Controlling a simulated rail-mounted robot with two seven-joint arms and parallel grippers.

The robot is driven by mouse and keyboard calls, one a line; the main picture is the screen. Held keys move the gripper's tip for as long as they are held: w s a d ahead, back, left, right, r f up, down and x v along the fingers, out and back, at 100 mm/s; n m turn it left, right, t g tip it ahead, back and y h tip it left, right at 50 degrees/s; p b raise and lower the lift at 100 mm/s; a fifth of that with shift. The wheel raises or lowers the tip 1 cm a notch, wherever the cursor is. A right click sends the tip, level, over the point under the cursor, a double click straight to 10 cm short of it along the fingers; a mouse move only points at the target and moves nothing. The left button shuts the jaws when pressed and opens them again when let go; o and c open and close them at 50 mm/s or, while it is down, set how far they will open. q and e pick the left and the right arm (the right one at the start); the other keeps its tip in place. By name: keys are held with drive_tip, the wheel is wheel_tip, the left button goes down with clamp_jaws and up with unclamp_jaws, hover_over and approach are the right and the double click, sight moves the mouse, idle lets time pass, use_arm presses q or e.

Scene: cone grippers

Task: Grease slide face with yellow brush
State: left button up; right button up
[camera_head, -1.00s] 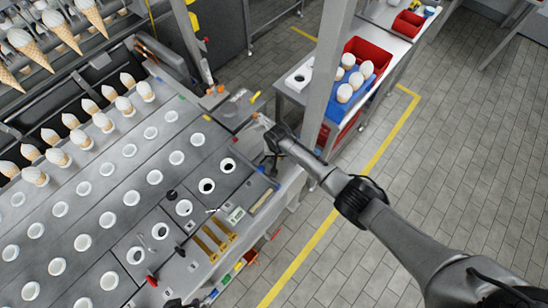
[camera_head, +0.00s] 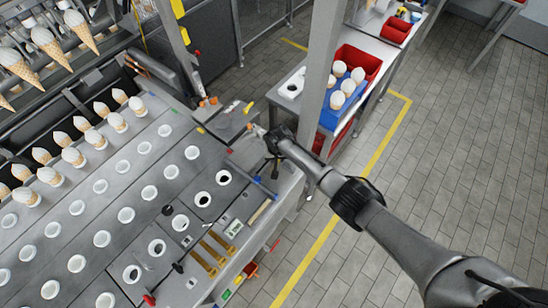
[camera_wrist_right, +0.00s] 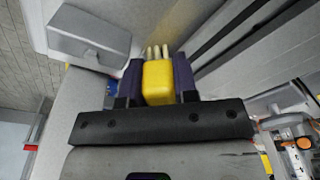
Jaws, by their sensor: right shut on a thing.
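My right gripper (camera_wrist_right: 158,82) is shut on the yellow brush (camera_wrist_right: 158,84). The brush block sits between its two dark blue fingers, and its pale bristles point away from the hand. Beyond the bristles is a grey metal face (camera_wrist_right: 218,22) with a yellowish tint near the bristle tips. I cannot tell whether the bristles touch it. In the head view my right gripper (camera_head: 262,134) is at the far right corner of the cone machine, and the brush is too small to make out there. My left gripper is not in view.
A grey box-shaped part (camera_wrist_right: 88,36) stands close left of the brush. Cups and cones fill the machine deck (camera_head: 120,240). A pillar (camera_head: 316,80) rises beside my right arm. A side table holds a red bin (camera_head: 372,66) and a blue tray (camera_head: 330,118).

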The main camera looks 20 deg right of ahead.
sight(268, 172)
drive_tip(key=shift+s+d+r+p, duration=0.1)
drive_tip(key=shift+s+d+p, duration=0.15)
drive_tip(key=shift+p, duration=0.1)
drive_tip(key=shift+s+a+r+p, duration=0.15)
drive_tip(key=shift+s+a+p, duration=0.25)
drive_tip(key=shift+a+p, duration=0.3)
drive_tip(key=shift+s+a+f, duration=0.2)
drive_tip(key=shift+s+a, duration=0.1)
drive_tip(key=shift+a, duration=0.05)
drive_tip(key=shift+s+a+f, duration=0.1)
drive_tip(key=shift+s+a, duration=0.15)
drive_tip(key=shift+s, duration=0.05)
drive_tip(key=shift+s+a+p, duration=0.1)
drive_tip(key=shift+a+p, duration=0.1)
drive_tip(key=shift+p, duration=0.15)
drive_tip(key=shift+s+a+r+p, duration=0.1)
drive_tip(key=shift+a+r+p, duration=0.15)
drive_tip(key=shift+a+p, duration=0.25)
drive_tip(key=shift+s+a, duration=0.35)
drive_tip(key=shift+a, duration=0.45)
use_arm(q)
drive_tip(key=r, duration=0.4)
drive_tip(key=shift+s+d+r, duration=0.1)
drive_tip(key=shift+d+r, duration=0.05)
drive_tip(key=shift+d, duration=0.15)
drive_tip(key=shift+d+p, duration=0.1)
drive_tip(key=shift+p, duration=0.2)
